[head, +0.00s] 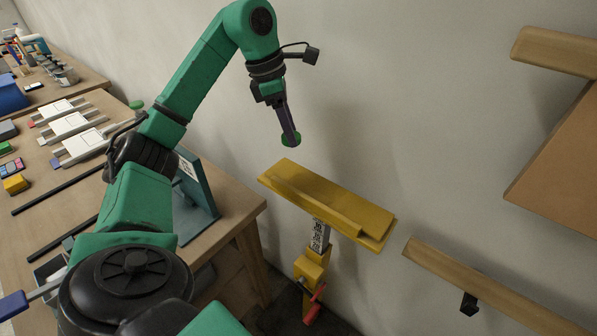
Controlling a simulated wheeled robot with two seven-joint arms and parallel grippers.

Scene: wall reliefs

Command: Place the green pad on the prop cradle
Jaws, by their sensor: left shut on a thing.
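The gripper points down and is shut on the pad, whose outline is partly covered by the fingers. The prop cradle (325,203) is a yellow, tilted trough on top of a yellow prop post. The pad is in the air above the far left end of the cradle, apart from it. My right gripper is not in view.
A wooden bench (222,240) on the left carries white sliding plates (75,125), coloured blocks and a dark teal stand (199,200). A wooden ledge (490,288) runs along the wall at right. A brown panel (560,165) hangs above it. The wall behind the cradle is bare.

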